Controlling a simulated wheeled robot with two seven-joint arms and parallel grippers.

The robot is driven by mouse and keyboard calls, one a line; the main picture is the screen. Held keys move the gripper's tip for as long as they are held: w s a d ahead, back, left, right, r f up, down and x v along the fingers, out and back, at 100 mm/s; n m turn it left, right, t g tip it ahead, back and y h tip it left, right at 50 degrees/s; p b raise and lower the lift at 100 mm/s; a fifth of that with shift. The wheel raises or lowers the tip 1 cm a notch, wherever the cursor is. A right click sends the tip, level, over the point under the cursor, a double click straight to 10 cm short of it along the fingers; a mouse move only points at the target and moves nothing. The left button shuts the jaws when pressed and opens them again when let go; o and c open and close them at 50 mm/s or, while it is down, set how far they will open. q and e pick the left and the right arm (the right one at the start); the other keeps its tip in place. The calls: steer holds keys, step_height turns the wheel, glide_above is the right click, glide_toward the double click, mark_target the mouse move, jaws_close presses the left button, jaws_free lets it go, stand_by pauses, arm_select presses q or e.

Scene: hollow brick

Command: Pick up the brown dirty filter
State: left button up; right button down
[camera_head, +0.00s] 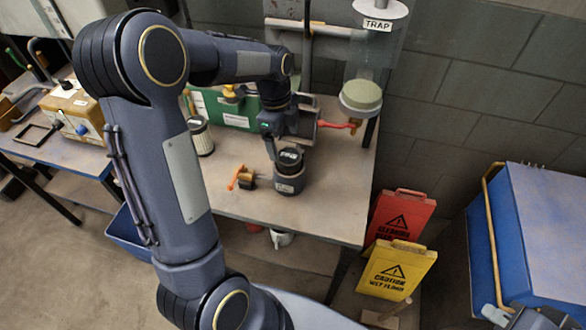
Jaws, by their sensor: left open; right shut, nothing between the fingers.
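No clearly brown filter shows. A pale pleated filter cylinder (200,138) with a dark cap stands upright on the workbench, partly behind my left arm. A dark round cap marked FINE (290,157) sits on a short grey labelled cup (290,182) on the bench. My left gripper (286,150) is open and points down over this cap, one finger beside its left side. I cannot tell whether it touches. My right gripper (496,314) is shut and empty at the bottom right, partly cut off, by the blue cabinet.
The workbench (335,205) has free room at front right. An orange-handled valve piece (240,178) lies left of the cup. A green case (222,109) stands behind. A clear vessel (362,70) labelled TRAP hangs at the back. Red (400,213) and yellow (396,268) signs and a blue cabinet (545,225) stand right.

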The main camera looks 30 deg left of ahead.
mark_target(289, 155)
arm_select(q)
steer(key=f, duration=0.2)
steer(key=d+f+p, duration=0.1)
steer(key=f, duration=0.2)
steer(key=shift+d+f, duration=0.15)
steer(key=shift+d, duration=0.05)
steer(key=c, duration=1.6)
steer(key=shift+c, duration=0.2)
